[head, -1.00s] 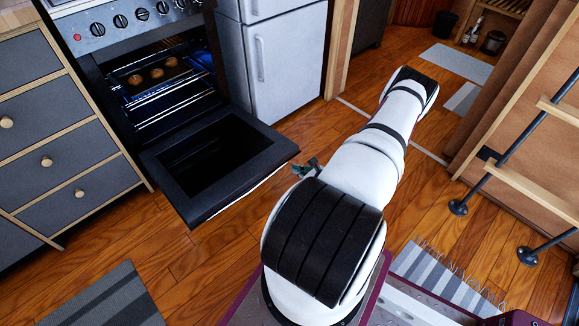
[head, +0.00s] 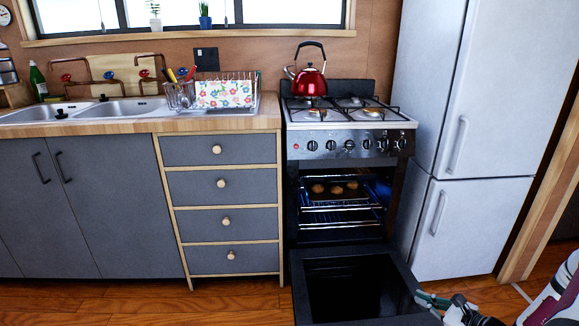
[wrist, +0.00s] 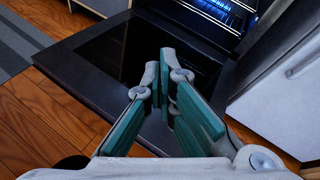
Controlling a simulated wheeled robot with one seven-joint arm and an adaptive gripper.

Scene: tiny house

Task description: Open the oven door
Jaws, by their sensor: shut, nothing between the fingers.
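The oven (head: 347,170) stands between the drawers and the fridge. Its door (head: 398,283) is folded down, lying about level and low above the floor. The lit cavity shows wire racks and a tray with several round brown items (head: 336,188). My gripper (head: 425,302) is at the right front edge of the door in the head view. In the wrist view my gripper (wrist: 166,60) is shut and empty, its green fingers over the open door (wrist: 92,70). I cannot tell whether it touches the door. The door's handle is not visible.
A red kettle (head: 309,78) sits on the stove top. The fridge (head: 470,130) stands close on the right of the oven. Drawers (head: 222,205) are on the left. Wooden floor (head: 240,303) is clear in front of the drawers.

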